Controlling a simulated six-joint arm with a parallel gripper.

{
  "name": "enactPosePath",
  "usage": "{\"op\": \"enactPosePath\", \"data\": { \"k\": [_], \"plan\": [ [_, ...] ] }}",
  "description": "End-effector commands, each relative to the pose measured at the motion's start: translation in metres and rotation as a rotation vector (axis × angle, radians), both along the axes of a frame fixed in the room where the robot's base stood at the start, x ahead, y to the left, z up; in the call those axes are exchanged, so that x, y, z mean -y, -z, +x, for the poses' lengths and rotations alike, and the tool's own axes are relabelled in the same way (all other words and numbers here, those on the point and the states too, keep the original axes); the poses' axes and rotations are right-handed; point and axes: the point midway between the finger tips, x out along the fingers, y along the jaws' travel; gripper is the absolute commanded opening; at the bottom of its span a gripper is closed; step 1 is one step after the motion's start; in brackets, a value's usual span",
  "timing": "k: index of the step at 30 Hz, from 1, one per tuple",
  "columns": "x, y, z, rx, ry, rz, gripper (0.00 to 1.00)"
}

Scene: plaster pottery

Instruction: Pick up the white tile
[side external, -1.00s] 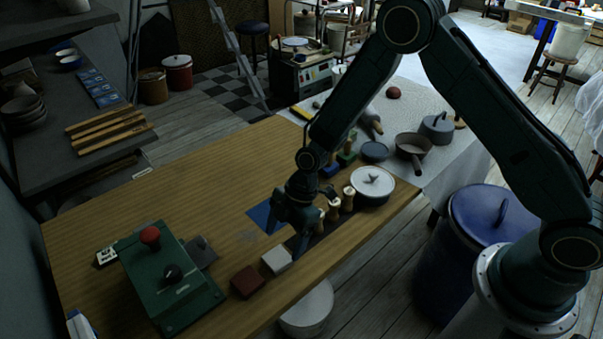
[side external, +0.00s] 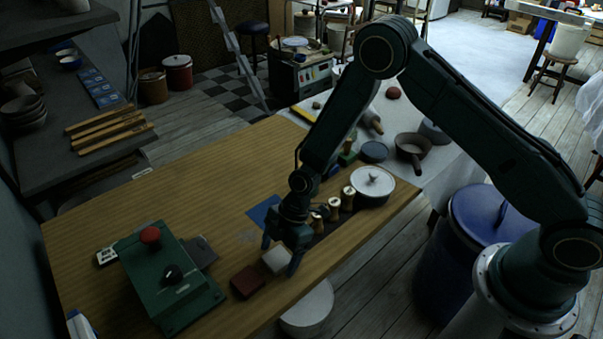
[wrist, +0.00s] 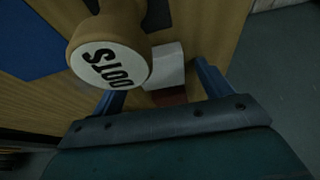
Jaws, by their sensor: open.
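The white tile (side external: 276,260) lies on the wooden table near its front edge, just left of a gap to the stamps. My gripper (side external: 281,257) is open and low over the tile, with one finger on each side of it in the side view. In the wrist view the tile (wrist: 166,66) shows between the blue fingers of my gripper (wrist: 160,82), partly hidden behind a wooden stamp. I cannot tell whether the fingers touch the tile.
A wooden stamp (wrist: 108,55) with a lettered white end stands close to my gripper. A dark red tile (side external: 248,282) lies left of the white one. A green machine (side external: 168,277) stands further left. A white lidded pot (side external: 372,186) stands to the right.

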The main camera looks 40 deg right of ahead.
Motion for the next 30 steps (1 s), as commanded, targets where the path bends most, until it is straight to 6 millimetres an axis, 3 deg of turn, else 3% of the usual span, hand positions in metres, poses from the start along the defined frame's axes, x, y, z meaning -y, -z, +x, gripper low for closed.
{"op": "enactPosePath", "data": {
  "k": [3, 11, 23, 30],
  "plan": [
    [0.0, 0.0, 0.0, 0.0, 0.0, 0.0, 0.78],
    [0.0, 0.0, 0.0, 0.0, 0.0, 0.0, 0.27],
    [0.0, -0.003, 0.0, 0.001, 0.0, 0.001, 0.27],
    [0.0, -0.019, 0.001, 0.002, 0.0, 0.001, 0.27]
  ]
}}
